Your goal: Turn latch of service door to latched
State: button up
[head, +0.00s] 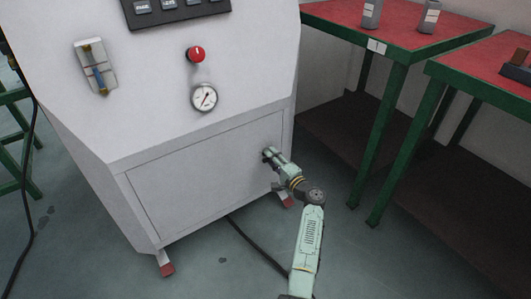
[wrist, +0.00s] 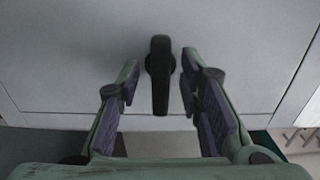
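The service door (head: 200,180) is the flat panel low on the front of the white generator, and it looks closed. Its latch, a black elongated handle on a round base, shows in the wrist view (wrist: 160,75) and points up and down in that picture. My gripper (wrist: 160,88) is open, with one finger on each side of the latch and a gap to both. In the head view my gripper (head: 268,154) is at the door's right side and hides the latch.
Red-topped tables with green legs (head: 395,105) stand to the right. A black cable (head: 250,240) lies on the floor near the generator.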

jog(key=shift+w+a, duration=0.15)
jog(key=shift+w, duration=0.15)
jog(key=shift+c, duration=0.4)
grip_shut()
dwell(0.4)
